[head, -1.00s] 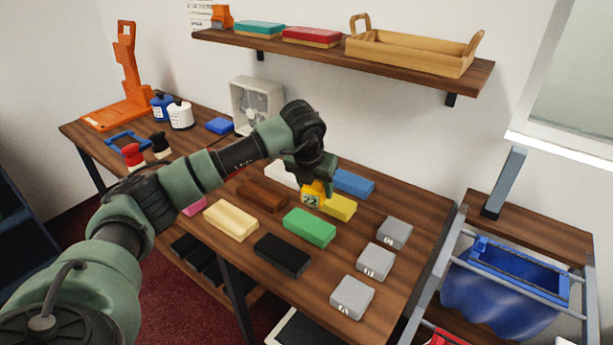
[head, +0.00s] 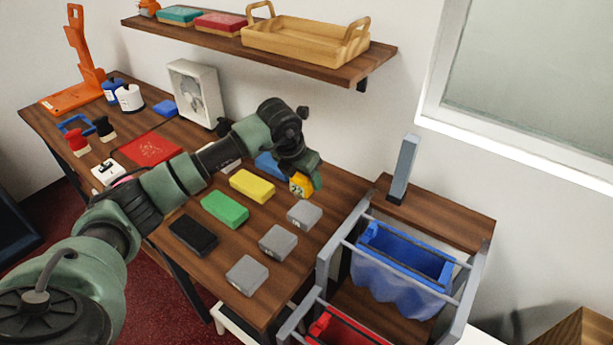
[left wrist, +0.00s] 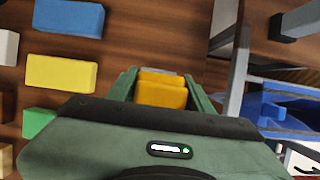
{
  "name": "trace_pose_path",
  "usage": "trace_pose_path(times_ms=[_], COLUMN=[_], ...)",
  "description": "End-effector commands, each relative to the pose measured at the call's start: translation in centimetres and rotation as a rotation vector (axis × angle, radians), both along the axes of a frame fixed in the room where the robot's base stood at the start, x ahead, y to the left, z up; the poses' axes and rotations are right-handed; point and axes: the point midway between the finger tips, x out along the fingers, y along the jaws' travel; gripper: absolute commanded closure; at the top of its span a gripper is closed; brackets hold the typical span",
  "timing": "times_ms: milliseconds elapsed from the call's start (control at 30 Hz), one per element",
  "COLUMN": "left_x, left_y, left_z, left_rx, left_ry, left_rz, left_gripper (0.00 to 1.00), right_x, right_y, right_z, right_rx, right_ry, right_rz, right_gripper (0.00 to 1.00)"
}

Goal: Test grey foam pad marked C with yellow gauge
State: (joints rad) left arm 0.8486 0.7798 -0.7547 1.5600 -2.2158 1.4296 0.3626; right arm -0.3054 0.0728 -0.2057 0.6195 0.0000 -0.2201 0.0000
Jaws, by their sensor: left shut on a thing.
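Two more grey pads, a middle one (head: 278,242) and a near one (head: 247,275), lie in a row toward the front edge. Their letters are too small to read, so I cannot tell which is C. In the left wrist view the gauge (left wrist: 160,92) sits between the fingers, with a sliver of grey beyond it. My right gripper is not in view.
Left of the pads lie a yellow block (head: 252,186), a green block (head: 225,209), a black block (head: 194,235) and a blue block (head: 270,165). A metal frame with a blue bin (head: 405,252) stands right of the table. A shelf (head: 340,70) hangs above.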

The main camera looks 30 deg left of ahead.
Motion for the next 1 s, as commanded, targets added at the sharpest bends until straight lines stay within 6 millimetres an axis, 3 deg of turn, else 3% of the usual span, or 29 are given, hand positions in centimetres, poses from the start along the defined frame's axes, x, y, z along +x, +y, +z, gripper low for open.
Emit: trace_pose_path(times_ms=[267,733,1000], left_x=[0.0,0.0,0.0], left_y=[0.0,0.0,0.0], left_z=[-0.7,-5.4,-6.0], left_rx=[0.000,0.000,-0.001], left_ry=[-0.001,0.000,-0.001], left_rz=[0.000,0.001,0.001], left_gripper=[0.82,0.82,0.82], right_x=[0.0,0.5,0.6], right_y=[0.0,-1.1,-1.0], right_z=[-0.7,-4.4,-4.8], right_rx=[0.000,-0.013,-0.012], right_ry=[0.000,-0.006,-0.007], right_rz=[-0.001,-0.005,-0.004], right_gripper=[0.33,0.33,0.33])
